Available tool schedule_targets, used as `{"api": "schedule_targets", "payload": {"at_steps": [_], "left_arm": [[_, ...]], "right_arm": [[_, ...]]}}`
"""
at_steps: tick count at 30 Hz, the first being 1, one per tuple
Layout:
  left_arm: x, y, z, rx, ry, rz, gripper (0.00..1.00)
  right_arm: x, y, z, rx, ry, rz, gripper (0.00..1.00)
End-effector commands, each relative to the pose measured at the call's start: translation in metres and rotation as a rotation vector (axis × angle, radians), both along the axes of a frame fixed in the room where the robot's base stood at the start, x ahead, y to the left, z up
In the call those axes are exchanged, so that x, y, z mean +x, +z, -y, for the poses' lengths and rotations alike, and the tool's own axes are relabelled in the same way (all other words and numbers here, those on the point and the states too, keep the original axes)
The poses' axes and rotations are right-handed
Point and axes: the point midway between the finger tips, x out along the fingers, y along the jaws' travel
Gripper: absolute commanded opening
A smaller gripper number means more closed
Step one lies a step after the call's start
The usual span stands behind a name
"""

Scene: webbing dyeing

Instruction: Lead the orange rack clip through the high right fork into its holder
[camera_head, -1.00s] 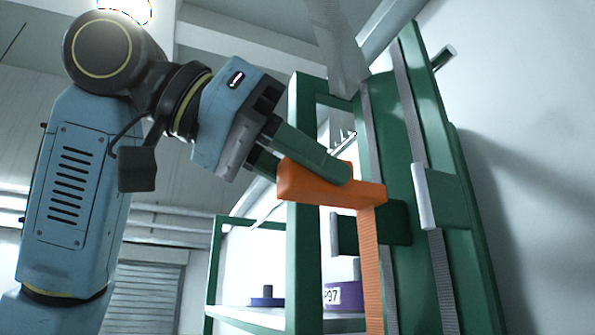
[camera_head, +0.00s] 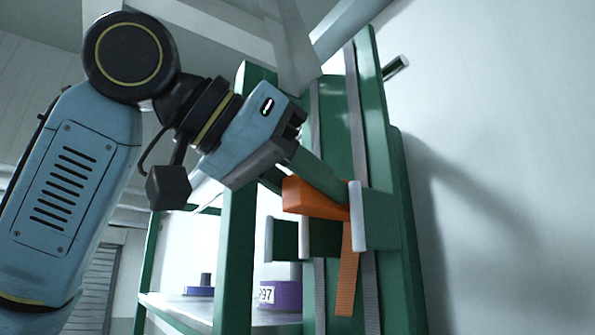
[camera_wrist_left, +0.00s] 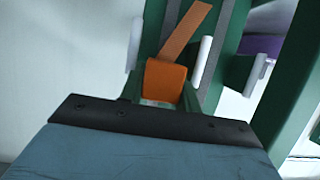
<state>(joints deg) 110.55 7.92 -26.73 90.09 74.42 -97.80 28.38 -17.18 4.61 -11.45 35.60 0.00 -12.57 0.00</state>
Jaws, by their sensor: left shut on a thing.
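My left gripper (camera_head: 312,178) is shut on the orange rack clip (camera_head: 308,197), which it holds up in front of the green rack. An orange strap (camera_head: 347,272) hangs from the clip. The clip's right end meets the white-edged green prong (camera_head: 375,220) in the head view and is partly hidden there; I cannot tell whether they touch. Another white-edged prong (camera_head: 304,238) is lower left. In the left wrist view the clip (camera_wrist_left: 166,80) and its strap (camera_wrist_left: 186,32) appear between two white posts (camera_wrist_left: 133,45) (camera_wrist_left: 202,60). My right gripper is not in view.
Grey straps (camera_head: 368,290) run down the green rack (camera_head: 238,240). A purple spool (camera_head: 280,294) labelled "97" and a blue spool (camera_head: 199,290) stand on a shelf (camera_head: 170,303) at lower left. A bare wall (camera_head: 500,170) lies right of the rack.

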Motion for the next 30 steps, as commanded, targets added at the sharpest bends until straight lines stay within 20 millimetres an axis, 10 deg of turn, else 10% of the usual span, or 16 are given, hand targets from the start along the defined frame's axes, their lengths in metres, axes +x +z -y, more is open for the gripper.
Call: {"api": "schedule_targets", "payload": {"at_steps": [30], "left_arm": [[0.002, -0.096, -0.002, 0.000, 0.001, 0.000, 0.09]], "right_arm": [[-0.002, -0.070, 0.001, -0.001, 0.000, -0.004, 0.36]]}}
